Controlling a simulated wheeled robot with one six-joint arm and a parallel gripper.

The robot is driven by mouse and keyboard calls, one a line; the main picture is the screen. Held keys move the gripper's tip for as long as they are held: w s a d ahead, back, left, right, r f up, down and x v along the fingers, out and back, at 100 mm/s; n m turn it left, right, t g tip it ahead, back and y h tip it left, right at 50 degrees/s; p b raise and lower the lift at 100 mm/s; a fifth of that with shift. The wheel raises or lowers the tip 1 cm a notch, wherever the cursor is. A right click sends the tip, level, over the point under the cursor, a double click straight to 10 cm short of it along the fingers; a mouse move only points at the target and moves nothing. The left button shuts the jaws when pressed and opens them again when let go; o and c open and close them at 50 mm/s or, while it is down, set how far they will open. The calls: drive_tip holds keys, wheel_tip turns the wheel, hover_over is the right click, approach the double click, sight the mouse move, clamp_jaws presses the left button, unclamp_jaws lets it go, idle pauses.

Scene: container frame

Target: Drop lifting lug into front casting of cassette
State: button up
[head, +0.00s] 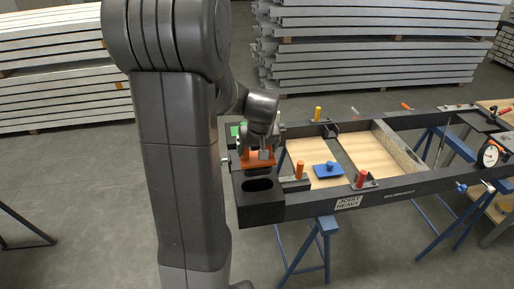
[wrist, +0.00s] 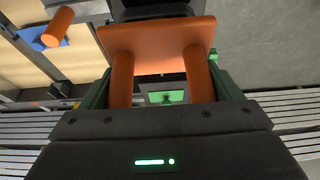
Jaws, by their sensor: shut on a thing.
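The lifting lug (head: 258,161) is orange. My gripper (head: 262,147) is shut on it near the left end of the dark cassette frame (head: 312,205). The front casting (head: 259,212) is a black block at the frame's near left corner, with an oval hole in its top. In the head view the lug appears just behind that hole, apart from it; its exact height is hard to tell. In the wrist view the lug (wrist: 160,48) shows a flat plate and two round posts.
An orange peg (head: 299,170), a blue block (head: 327,170) and a red peg (head: 361,179) stand on or near the frame to the right. Blue trestles (head: 326,226) carry the frame. Stacked grey beams (head: 375,60) lie behind. The floor at left is mostly clear.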

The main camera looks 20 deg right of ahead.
sight(257, 162)
drive_tip(key=shift+f+b, duration=2.1)
drive_tip(key=shift+f, duration=0.85)
drive_tip(key=shift+s+f+b, duration=0.1)
drive_tip(key=shift+f+b, duration=2.3)
drive_tip(key=shift+f, duration=0.3)
idle(0.9)
drive_tip(key=shift+a, duration=0.1)
